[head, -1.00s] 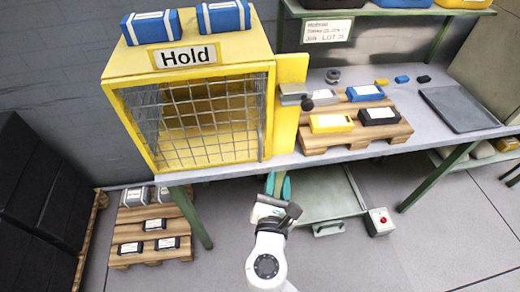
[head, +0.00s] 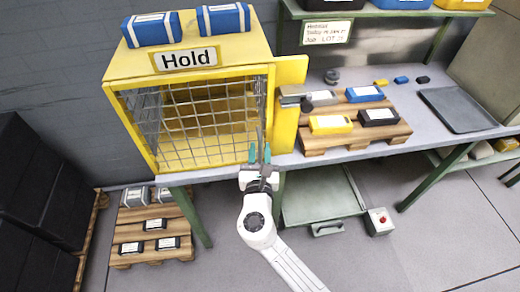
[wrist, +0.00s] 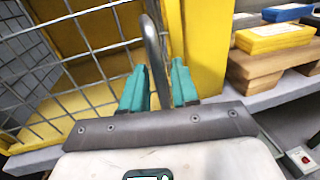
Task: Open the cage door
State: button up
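The yellow cage (head: 118,75) with the "Hold" sign stands on the table at the left. Its wire mesh door (head: 205,125) covers the front and looks shut or nearly so. A grey metal bar handle (wrist: 153,50) stands at the door's right side. My gripper (head: 260,153) is at the lower right of the door. In the wrist view its two teal fingers (wrist: 158,88) stand apart, one on each side of the handle. A gap shows between them, and I cannot tell whether either finger touches the bar.
Blue cases (head: 224,18) lie on top of the cage. A wooden pallet (head: 345,137) with several cases stands close to the right of the cage. A grey tray (head: 462,108) lies farther right. The floor before the table is mostly clear.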

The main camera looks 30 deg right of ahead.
jog(key=shift+w+d, duration=0.1)
jog(key=shift+w, duration=0.1)
grip_shut()
dwell(0.5)
